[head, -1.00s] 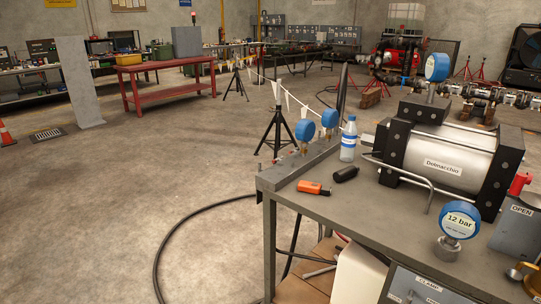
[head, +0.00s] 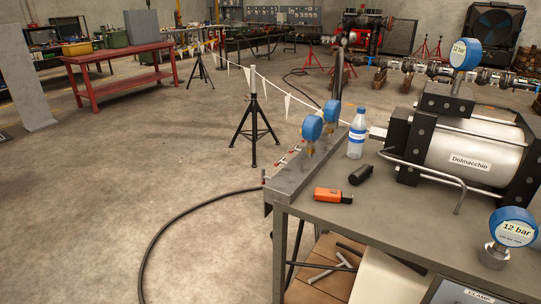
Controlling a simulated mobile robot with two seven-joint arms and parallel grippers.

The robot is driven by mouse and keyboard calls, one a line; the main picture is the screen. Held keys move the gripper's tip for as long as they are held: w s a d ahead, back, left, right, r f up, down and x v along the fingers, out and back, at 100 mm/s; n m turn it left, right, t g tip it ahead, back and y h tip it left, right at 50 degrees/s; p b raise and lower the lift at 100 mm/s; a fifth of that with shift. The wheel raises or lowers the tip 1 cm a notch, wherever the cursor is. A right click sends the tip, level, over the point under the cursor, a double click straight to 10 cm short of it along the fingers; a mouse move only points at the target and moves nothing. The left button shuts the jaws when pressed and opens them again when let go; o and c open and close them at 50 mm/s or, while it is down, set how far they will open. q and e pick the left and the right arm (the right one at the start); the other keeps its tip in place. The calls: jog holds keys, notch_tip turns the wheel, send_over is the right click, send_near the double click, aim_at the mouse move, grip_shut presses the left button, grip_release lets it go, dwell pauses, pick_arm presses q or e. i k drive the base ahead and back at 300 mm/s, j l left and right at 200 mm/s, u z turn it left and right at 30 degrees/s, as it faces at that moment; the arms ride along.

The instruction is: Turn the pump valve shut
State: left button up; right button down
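The pump (head: 468,158), a silver cylinder with black end blocks labelled "Dolmacchio", stands on the grey metal table (head: 395,228) at the right in the head view. A blue gauge (head: 514,228) reading 12 bar stands at the table's front right. Another blue gauge (head: 465,54) sits on top of the pump. No part that I can identify for certain as the pump valve shows in this view. Neither of my grippers is in view.
Two blue gauges (head: 312,128) stand on the table's left rail. A water bottle (head: 357,138), an orange object (head: 333,195) and a black object (head: 361,174) lie or stand nearby. A black hose (head: 180,219) curves over the floor. A tripod stand (head: 254,130) holds a pennant line. Open floor lies left.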

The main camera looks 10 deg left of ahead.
aim_at(282, 161)
jog(key=i+j, duration=0.15)
jog(key=j, duration=0.15)
jog(key=i+j, duration=0.2)
jog(key=j, duration=0.15)
jog(key=i+j, duration=0.15)
jog(key=j, duration=0.15)
jog(key=i+j+z, duration=0.1)
jog(key=j, duration=0.2)
jog(key=u, duration=0.5)
jog(key=j+u, duration=0.1)
jog(key=u, duration=0.35)
jog(key=i+u, duration=0.1)
jog(key=u, duration=0.85)
jog(key=i+u, duration=0.1)
jog(key=u, duration=0.4)
jog(key=i+z, duration=0.5)
jog(key=i+j+z, duration=0.25)
jog(key=i+z, duration=0.25)
jog(key=i, duration=0.2)
jog(key=i+l+z, duration=0.15)
jog(key=i+z, duration=1)
jog(key=z, duration=0.15)
jog(key=i+l, duration=0.15)
jog(key=i, duration=1.4)
jog(key=i+j+z, duration=0.1)
jog(key=i+z, duration=0.2)
jog(key=i, duration=0.2)
jog(key=i+j+z, duration=0.25)
jog(key=i, duration=0.25)
